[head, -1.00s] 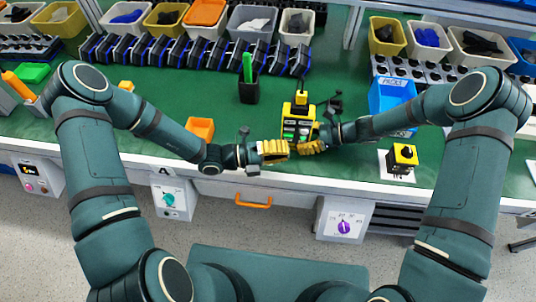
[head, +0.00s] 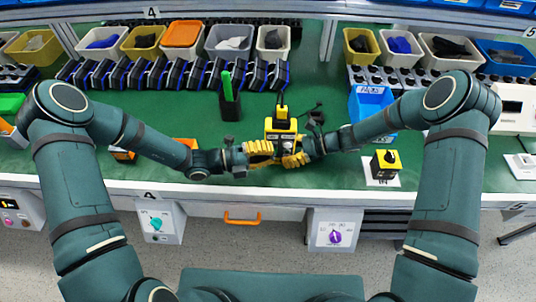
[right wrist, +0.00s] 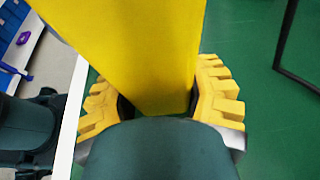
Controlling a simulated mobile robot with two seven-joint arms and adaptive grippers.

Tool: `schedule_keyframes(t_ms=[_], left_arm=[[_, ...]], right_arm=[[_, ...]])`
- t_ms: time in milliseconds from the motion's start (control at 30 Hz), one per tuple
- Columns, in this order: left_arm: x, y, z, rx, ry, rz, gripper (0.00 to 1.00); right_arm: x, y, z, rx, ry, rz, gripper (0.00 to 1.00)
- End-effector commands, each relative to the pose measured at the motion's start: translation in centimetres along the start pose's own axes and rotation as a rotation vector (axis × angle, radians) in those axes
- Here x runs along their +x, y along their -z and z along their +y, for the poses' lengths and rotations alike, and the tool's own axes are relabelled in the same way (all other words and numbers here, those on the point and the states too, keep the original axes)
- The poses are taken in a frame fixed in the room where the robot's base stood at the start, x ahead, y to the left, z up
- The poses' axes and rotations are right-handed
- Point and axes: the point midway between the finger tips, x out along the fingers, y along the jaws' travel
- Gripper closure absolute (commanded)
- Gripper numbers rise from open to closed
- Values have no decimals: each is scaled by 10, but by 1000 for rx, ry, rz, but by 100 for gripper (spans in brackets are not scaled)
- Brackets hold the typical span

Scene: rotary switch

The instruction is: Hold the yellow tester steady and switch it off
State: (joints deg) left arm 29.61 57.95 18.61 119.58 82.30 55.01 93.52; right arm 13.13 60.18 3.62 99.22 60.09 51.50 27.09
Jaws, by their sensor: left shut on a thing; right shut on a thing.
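The yellow tester (head: 280,124) stands upright near the front edge of the green bench in the head view, with a dark face and a yellow plug-like block on top. My left gripper (head: 260,151) is shut on it at its left front, hiding the lower face and the dial. Which part the left fingers hold cannot be told. My right gripper (head: 295,159) is shut on its right lower side. In the right wrist view, the tester's plain yellow body (right wrist: 140,60) fills the space between the right gripper's yellow fingers (right wrist: 165,105).
A yellow box with a black knob (head: 385,161) sits on a white card to the right. A blue bin (head: 369,104) stands behind it. A black holder with a green pen (head: 229,103) stands behind left. An orange box is partly hidden by my left arm.

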Motion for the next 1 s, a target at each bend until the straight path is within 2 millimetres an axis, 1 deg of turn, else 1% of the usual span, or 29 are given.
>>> schedule_keyframes(t_ms=[100, 433, 533, 667, 767, 800, 867, 1000], left_arm=[[0, -1, -2, -36, -9, -1, 100], [0, -1, -4, -35, -8, -1, 100], [-1, 2, -4, -35, -8, -1, 100], [-4, 15, -4, -38, -8, 0, 100], [-8, 33, -5, -41, -9, 0, 100], [-11, 42, -5, -41, -9, 0, 100], [-27, 37, -5, -34, -12, -7, 100], [-58, 37, -5, -35, -12, -6, 100]], right_arm=[[0, 0, 1, -1, -2, -1, 86], [0, 0, 1, -1, -3, -1, 86], [0, 0, 1, -1, -3, -1, 86], [0, 0, 1, -1, -3, -1, 86], [0, 0, 1, -1, -2, -1, 86], [0, 0, 1, -1, -2, -1, 86], [0, 0, 1, 0, -2, -1, 86], [0, 0, 1, 0, -2, -1, 86]])
